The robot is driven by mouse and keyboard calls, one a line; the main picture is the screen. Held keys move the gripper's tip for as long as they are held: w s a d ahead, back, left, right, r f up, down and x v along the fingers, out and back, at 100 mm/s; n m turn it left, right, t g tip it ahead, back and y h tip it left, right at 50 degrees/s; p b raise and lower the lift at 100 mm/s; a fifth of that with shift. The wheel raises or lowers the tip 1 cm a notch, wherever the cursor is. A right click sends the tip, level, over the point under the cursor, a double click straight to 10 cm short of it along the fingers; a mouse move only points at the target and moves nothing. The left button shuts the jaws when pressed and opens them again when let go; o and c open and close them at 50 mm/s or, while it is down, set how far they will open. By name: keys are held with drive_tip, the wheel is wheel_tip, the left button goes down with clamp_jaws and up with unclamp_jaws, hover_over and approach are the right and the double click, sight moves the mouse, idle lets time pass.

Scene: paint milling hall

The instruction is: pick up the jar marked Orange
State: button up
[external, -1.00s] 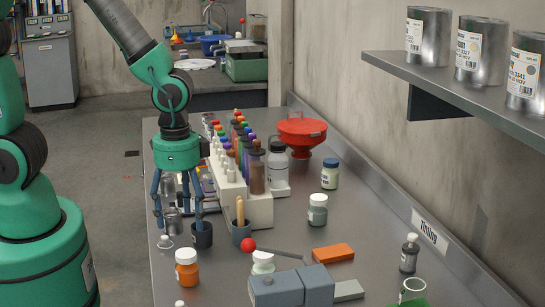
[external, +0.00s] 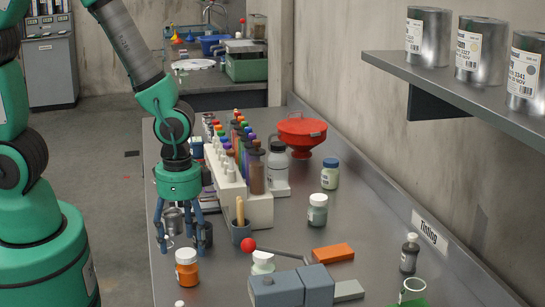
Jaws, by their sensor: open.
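The orange jar with a white lid (external: 187,270) stands upright near the left edge of the grey metal bench; its label is too small to read. My gripper (external: 182,247) points down with its fingers spread, just behind the jar as seen in the external view. The fingertips appear near the level of the lid, and no jar is between them. I cannot tell whether a fingertip touches the jar.
A metal cup (external: 173,221) and a dark cup (external: 207,236) stand close around my fingers. A pot with wooden sticks (external: 241,229), a bottle rack (external: 259,208) and a grey press with a red-knobbed lever (external: 290,287) stand to the right. Other jars (external: 317,211) stand further right.

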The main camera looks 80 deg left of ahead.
sight(186, 253)
drive_tip(key=shift+d+f+b, duration=0.1)
drive_tip(key=shift+f+b, duration=0.5)
drive_tip(key=shift+f, duration=1.85)
drive_tip(key=c, duration=1.4)
